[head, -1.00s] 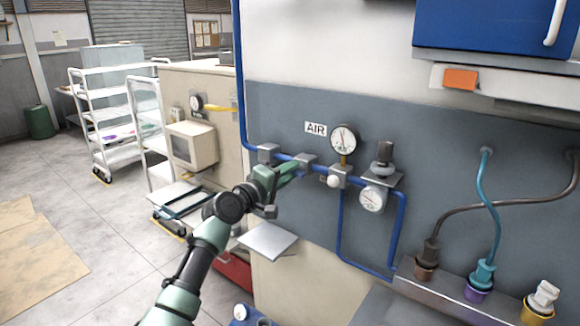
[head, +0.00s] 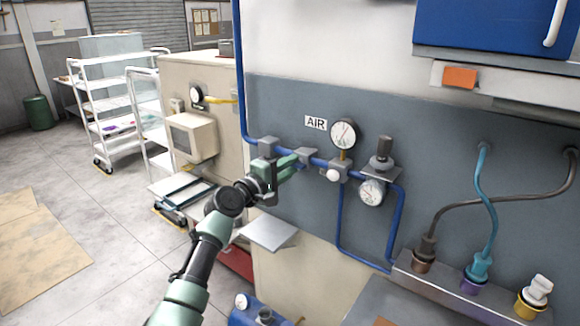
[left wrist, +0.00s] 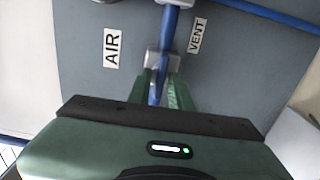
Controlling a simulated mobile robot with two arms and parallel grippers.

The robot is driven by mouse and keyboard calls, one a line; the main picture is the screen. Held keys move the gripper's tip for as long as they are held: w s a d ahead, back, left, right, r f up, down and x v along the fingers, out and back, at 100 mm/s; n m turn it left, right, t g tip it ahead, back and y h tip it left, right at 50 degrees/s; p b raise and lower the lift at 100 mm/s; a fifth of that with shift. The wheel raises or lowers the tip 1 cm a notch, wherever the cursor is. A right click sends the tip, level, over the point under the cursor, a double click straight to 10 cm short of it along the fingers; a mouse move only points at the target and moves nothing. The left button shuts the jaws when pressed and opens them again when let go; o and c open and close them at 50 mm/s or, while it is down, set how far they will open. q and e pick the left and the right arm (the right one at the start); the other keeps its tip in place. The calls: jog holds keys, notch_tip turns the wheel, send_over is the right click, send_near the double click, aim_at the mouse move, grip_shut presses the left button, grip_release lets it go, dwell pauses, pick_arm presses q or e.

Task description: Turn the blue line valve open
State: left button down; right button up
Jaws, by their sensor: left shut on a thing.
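The blue line (head: 324,162) runs along the grey wall panel below the AIR label (head: 316,123). A grey valve block (head: 307,154) sits on it, and the block also shows in the left wrist view (left wrist: 163,58). My left gripper (head: 290,166) is at this valve, left of the round gauge (head: 342,133). In the left wrist view its green fingers (left wrist: 160,90) are shut on a narrow blue handle (left wrist: 156,90) just in front of the block. The fingers hide part of the handle. My right gripper is not in view.
A regulator with a dark knob (head: 382,155) and lower gauge (head: 372,191) stands right of the valve. A small grey shelf (head: 269,234) juts out below my left gripper. Hoses (head: 484,215) hang at the right. A VENT label (left wrist: 197,36) shows in the left wrist view.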

pick_arm(q)
jog(key=c, duration=1.5)
grip_release()
jog(key=b+v, duration=0.1)
jog(key=v, duration=0.7)
jog(key=shift+w+f, duration=0.15)
